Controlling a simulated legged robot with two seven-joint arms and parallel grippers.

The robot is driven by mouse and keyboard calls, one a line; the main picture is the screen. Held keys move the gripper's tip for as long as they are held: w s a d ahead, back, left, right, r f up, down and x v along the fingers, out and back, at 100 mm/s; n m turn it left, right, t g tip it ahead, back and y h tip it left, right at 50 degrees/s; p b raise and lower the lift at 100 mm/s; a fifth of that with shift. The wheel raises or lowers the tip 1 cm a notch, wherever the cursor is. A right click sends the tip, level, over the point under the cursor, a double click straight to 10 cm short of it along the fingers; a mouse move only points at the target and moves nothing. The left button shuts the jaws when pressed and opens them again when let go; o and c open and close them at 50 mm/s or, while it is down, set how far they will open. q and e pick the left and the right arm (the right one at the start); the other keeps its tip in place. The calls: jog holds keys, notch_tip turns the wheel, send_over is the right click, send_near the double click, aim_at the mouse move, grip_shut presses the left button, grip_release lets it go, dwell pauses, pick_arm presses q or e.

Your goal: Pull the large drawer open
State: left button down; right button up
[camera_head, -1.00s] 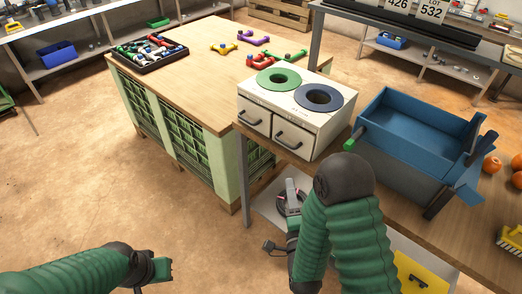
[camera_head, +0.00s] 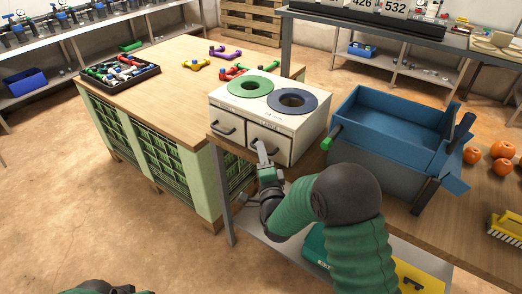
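A white box unit (camera_head: 300,137) stands on the wooden bench, with a green ring and a dark blue ring on its top. Its front has two drawers side by side, each with a dark bar handle. The right drawer (camera_head: 281,151) looks a little wider than the left drawer (camera_head: 228,119); both look closed. My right gripper (camera_head: 254,177) is in front of and below the right drawer, its fingers apart. One grey finger reaches up by that drawer's handle; I cannot tell whether it touches. My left gripper (camera_head: 112,289) barely shows at the bottom edge, its fingers not clear.
A blue bin (camera_head: 376,151) with a green-ended handle stands right of the unit. Orange fruit (camera_head: 476,154) and a yellow object (camera_head: 508,228) lie further right on the bench. A wooden table (camera_head: 170,85) with a parts tray (camera_head: 120,89) is at left. Floor between is clear.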

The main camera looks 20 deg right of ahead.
jog(key=shift+w+r, duration=0.1)
jog(key=shift+w, duration=0.35)
jog(key=shift+w+a, duration=0.1)
jog(key=shift+a, duration=0.05)
jog(key=c, duration=0.4)
grip_shut()
dwell(0.6)
